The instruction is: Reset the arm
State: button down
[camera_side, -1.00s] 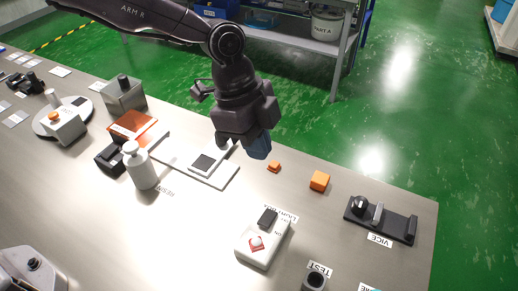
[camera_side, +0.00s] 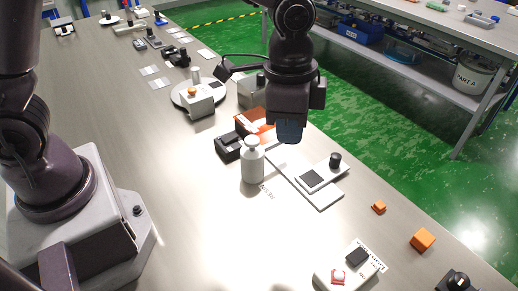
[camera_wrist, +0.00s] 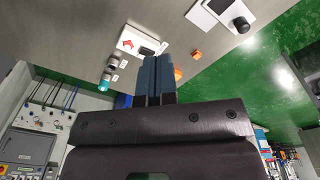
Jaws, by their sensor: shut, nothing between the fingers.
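My gripper (camera_side: 289,131) hangs above the bench, near the orange tray and the white board in the side view. Its blue fingers are together with nothing between them; they also show upright in the wrist view (camera_wrist: 157,80). The white board (camera_side: 322,192) with a dark square pad lies to the lower right of the gripper, with a dark knob (camera_side: 335,159) at its far edge. A white bottle (camera_side: 252,165) stands upright to the lower left of the gripper. The orange tray (camera_side: 246,121) is partly hidden by my gripper.
A black block (camera_side: 228,147) sits beside the bottle. A round white turntable (camera_side: 184,99) holds a box with an orange button.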

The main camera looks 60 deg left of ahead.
jog(key=s+a+r+n+t, duration=0.5)
jog(key=s+a+r+n, duration=0.55)
jog(key=s+a, duration=0.55)
jog(key=m+g+y, duration=0.1)
jog(key=m+g, duration=0.2)
jog(key=g, duration=0.4)
send_over(354, 259)
jog(key=a, duration=0.2)
notch_tip(354, 259, down, 18)
notch_tip(354, 259, up, 2)
jog(key=w+d+n, duration=0.2)
jog(key=w, duration=0.1)
jog(key=s+f, duration=0.1)
jog(key=f, duration=0.8)
jog(key=s+f, duration=0.1)
jog(key=f, duration=0.3)
jog(key=shift+s+f, duration=0.3)
